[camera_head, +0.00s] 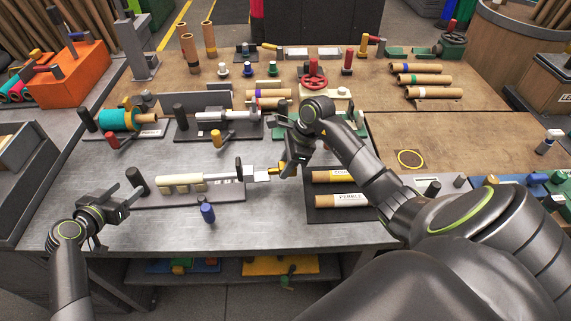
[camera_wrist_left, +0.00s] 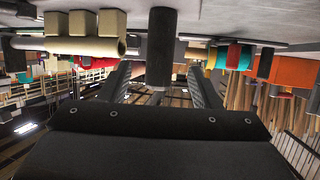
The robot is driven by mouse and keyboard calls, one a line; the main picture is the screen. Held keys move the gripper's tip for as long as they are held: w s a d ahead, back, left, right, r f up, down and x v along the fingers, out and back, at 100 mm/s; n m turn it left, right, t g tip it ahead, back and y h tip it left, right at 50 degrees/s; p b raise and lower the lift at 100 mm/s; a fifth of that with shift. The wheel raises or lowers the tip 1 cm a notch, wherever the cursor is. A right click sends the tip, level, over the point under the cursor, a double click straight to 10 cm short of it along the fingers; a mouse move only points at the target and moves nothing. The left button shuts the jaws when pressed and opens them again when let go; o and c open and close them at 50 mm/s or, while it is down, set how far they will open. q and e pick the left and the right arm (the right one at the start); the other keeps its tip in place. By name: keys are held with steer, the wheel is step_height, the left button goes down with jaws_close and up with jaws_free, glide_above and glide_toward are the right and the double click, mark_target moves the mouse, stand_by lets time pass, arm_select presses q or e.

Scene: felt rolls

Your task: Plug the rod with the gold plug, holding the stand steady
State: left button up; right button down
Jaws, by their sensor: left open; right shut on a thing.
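A grey stand (camera_head: 205,196) lies on the near grey bench, with cream blocks (camera_head: 181,183) around a pale horizontal rod (camera_head: 222,177). A black post (camera_head: 137,180) rises at its left end. My left gripper (camera_head: 124,207) is open just left of and below this post. In the left wrist view the post (camera_wrist_left: 161,48) lines up between the open fingers, apparently not gripped; the cream blocks (camera_wrist_left: 82,24) show too. My right gripper (camera_head: 285,168) is shut on the gold plug (camera_head: 274,171), close to the rod's right end. Whether plug and rod touch is unclear.
A dark tray (camera_head: 325,214) with labelled rolls lies to the right, below my right arm. Other fixtures (camera_head: 215,125) stand behind. The bench's front left is clear.

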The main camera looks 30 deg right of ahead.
mark_target(141, 177)
arm_select(q)
steer(key=shift+x, duration=4.1)
jaws_close()
